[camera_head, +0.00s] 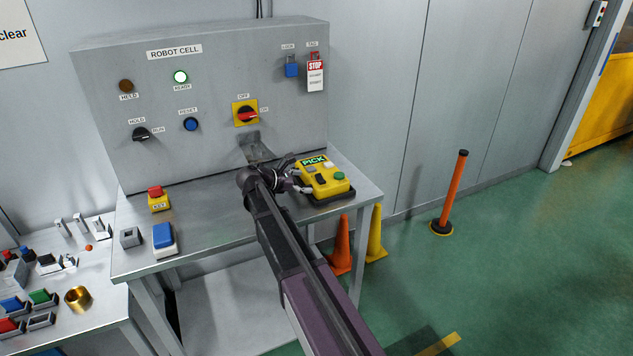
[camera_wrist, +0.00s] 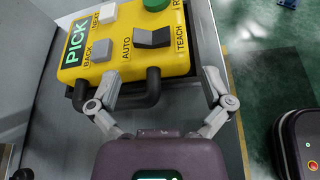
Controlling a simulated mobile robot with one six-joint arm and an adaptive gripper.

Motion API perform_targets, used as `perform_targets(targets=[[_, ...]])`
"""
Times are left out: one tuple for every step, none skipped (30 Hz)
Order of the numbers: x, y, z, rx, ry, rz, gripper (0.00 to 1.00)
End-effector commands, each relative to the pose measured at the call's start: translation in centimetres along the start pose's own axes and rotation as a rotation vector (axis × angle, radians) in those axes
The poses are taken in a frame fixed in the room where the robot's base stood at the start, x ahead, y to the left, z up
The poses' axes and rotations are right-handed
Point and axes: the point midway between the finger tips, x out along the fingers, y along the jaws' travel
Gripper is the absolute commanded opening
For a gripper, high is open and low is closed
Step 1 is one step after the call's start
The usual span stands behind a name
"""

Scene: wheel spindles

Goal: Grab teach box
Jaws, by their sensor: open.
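The teach box (camera_head: 325,178) is a yellow pendant with a green PICK label, a green button and grey switches. It lies at the right end of the grey metal table. My gripper (camera_head: 296,178) is at its left side in the head view. In the wrist view the teach box (camera_wrist: 140,45) fills the top, with a black handle (camera_wrist: 140,92) along its near edge. The open fingers of my gripper (camera_wrist: 158,95) stand on either side of that handle. I cannot tell whether they touch it.
The control panel (camera_head: 215,95) stands behind the table (camera_head: 215,224). A yellow box with a red button (camera_head: 158,198) and a blue-topped box (camera_head: 164,238) sit at the table's left. Cones (camera_head: 341,245) and an orange post (camera_head: 451,190) stand on the floor at right.

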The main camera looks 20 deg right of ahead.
Motion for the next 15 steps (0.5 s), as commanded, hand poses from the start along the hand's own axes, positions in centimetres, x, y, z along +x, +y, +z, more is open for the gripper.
perform_targets(targets=[[0.65, -0.06, -0.11, 0.000, 0.000, -0.002, 1.00], [0.86, -0.05, -0.09, 0.000, 0.000, -0.002, 1.00], [1.06, -0.04, -0.06, 0.000, 0.000, -0.001, 1.00], [1.18, -0.03, -0.04, 0.000, 0.000, -0.001, 1.00], [1.26, -0.02, -0.02, 0.000, 0.000, -0.001, 1.00], [1.33, -0.01, 0.00, -0.001, 0.000, 0.000, 1.00], [1.35, -0.01, 0.02, -0.001, 0.000, 0.000, 1.00], [1.36, 0.00, 0.04, -0.001, 0.000, 0.000, 1.00], [1.36, 0.00, 0.05, -0.001, 0.000, 0.000, 1.00], [1.35, 0.00, 0.06, -0.001, 0.000, 0.000, 1.00], [1.35, -0.01, 0.06, 0.000, 0.000, 0.000, 1.00], [1.35, -0.01, 0.07, 0.000, 0.000, 0.000, 1.00], [1.35, -0.01, 0.07, 0.000, 0.000, 0.000, 1.00], [1.36, -0.01, 0.07, 0.000, 0.000, -0.001, 1.00], [1.37, -0.02, 0.07, 0.000, 0.000, -0.001, 1.00]])
